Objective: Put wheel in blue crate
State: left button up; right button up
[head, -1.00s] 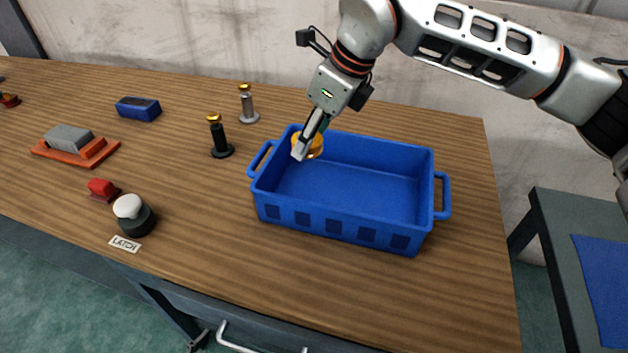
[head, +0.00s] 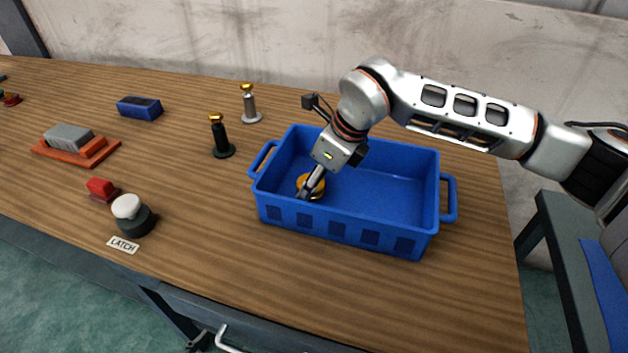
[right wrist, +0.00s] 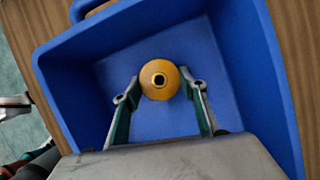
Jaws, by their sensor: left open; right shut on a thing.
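The orange-yellow wheel (head: 315,184) is inside the blue crate (head: 345,231), toward its left end in the head view. My right gripper (head: 305,191), on the arm coming in from the right, reaches down into the crate and is shut on the wheel. In the right wrist view, the wheel (right wrist: 160,79) sits between the two fingertips with its dark centre hole facing the camera, over the blue floor of the crate (right wrist: 235,75). I cannot tell whether the wheel touches that floor. My left gripper cannot be made out in the head view.
A black post (head: 219,138) and a grey post (head: 249,105), both gold-topped, stand left of the crate. Farther left are a blue block (head: 139,108), an orange tray (head: 70,153) with a grey block, a red piece (head: 101,188) and a white-topped knob (head: 130,211) by a LATCH label.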

jog(key=shift+r, duration=0.1)
jog(key=o, duration=1.6)
jog(key=p+v, duration=0.1)
jog(key=v, duration=1.1)
